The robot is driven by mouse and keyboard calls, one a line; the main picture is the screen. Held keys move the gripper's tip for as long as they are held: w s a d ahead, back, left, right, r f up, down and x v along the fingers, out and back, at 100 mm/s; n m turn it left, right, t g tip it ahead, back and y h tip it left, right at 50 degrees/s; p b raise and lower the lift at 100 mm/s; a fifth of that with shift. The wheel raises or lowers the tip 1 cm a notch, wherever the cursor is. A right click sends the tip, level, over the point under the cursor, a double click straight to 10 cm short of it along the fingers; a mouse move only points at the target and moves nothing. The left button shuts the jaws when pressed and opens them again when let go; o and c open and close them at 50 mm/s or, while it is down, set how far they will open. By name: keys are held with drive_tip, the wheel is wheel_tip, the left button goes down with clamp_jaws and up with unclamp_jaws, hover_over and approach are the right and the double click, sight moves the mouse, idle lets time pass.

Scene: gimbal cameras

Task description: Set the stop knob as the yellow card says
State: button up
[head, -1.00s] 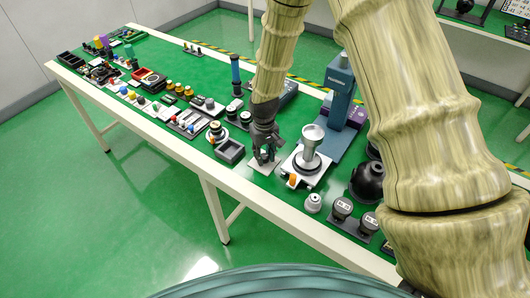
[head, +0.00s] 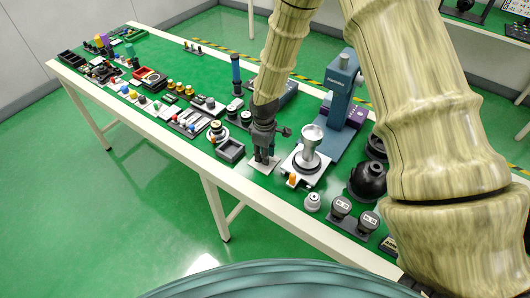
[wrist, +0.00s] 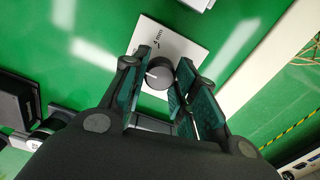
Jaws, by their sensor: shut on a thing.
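The stop knob (wrist: 159,74) is a small dark round knob with a white pointer line, on a pale plate (wrist: 187,50) with a short printed marking that seems to read "4 mm". My gripper (wrist: 162,82) is over the plate, its fingers on either side of the knob and shut on it. In the head view my gripper (head: 263,156) points down at the same pale plate (head: 262,167), and it hides the knob there. I cannot make out a yellow card in either view.
A silver cup-shaped part on a white base (head: 306,164) stands close to the right of my gripper, with a blue-grey stand (head: 341,100) behind. Several small parts crowd the green table's left side.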

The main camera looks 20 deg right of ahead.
drive_tip(key=shift+f, duration=0.1)
idle(0.4)
drive_tip(key=o, duration=1)
wheel_tip(320, 180, up, 12)
idle(0.6)
